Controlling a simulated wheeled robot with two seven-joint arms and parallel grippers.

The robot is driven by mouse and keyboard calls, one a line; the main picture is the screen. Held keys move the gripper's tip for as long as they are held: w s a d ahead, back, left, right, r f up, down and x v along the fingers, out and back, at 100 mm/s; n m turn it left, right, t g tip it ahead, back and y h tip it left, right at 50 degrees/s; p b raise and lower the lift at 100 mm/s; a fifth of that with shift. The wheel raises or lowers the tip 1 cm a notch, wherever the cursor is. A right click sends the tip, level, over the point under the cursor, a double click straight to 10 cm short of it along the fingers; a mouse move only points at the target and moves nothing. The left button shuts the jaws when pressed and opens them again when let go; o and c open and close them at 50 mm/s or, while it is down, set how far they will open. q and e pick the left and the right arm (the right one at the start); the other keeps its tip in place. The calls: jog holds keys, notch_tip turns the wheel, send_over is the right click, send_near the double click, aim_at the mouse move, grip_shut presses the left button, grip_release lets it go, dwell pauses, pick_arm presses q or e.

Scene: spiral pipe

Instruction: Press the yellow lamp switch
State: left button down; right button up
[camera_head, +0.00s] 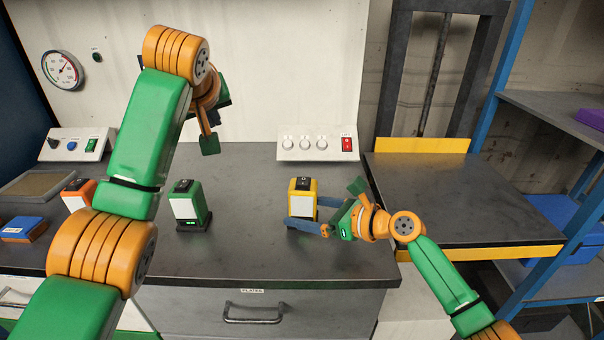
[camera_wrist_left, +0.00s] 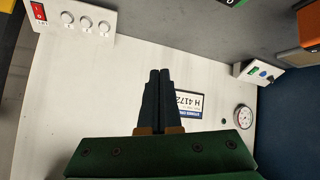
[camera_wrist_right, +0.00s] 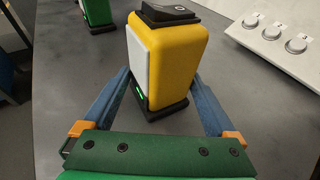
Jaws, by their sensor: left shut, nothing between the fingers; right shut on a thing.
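The yellow lamp (camera_head: 310,202) stands upright on the grey worktop, with a black switch (camera_head: 303,183) on top. In the right wrist view the yellow lamp (camera_wrist_right: 182,58) shows a pale front panel, a small green light low down and its black rocker switch (camera_wrist_right: 170,12) at the top edge. My right gripper (camera_wrist_right: 163,88) is shut on the yellow lamp, one blue finger on each side, low on its body. My left gripper (camera_wrist_left: 160,72) is shut and empty, raised in front of the back wall. In the head view it is partly hidden by my left arm.
A green lamp (camera_head: 190,207) stands left of the yellow one; an orange lamp (camera_head: 77,196) is partly behind my left arm. A switch box with knobs and a red switch (camera_head: 318,144) sits at the back. The worktop between green and yellow lamps is clear.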

pick_arm(q)
jog(key=s+d+r+m+g+h, duration=0.1)
jog(key=s+d+m, duration=0.2)
jog(key=s+d, duration=0.2)
jog(key=s+d+r+m+g+h, duration=0.1)
jog(key=s+d+m, duration=0.2)
jog(key=d, duration=0.8)
jog(key=shift+s+r+h, duration=0.35)
jog(key=shift+s+h, duration=0.05)
jog(key=shift+s, duration=0.85)
send_over(303, 181)
jog(key=s, duration=0.2)
notch_tip(303, 181, down, 8)
jog(key=shift+a+f, duration=0.1)
jog(key=f, duration=0.3)
jog(key=shift+s, duration=0.2)
jog(key=shift+s+f, duration=0.1)
jog(key=shift+f, duration=0.25)
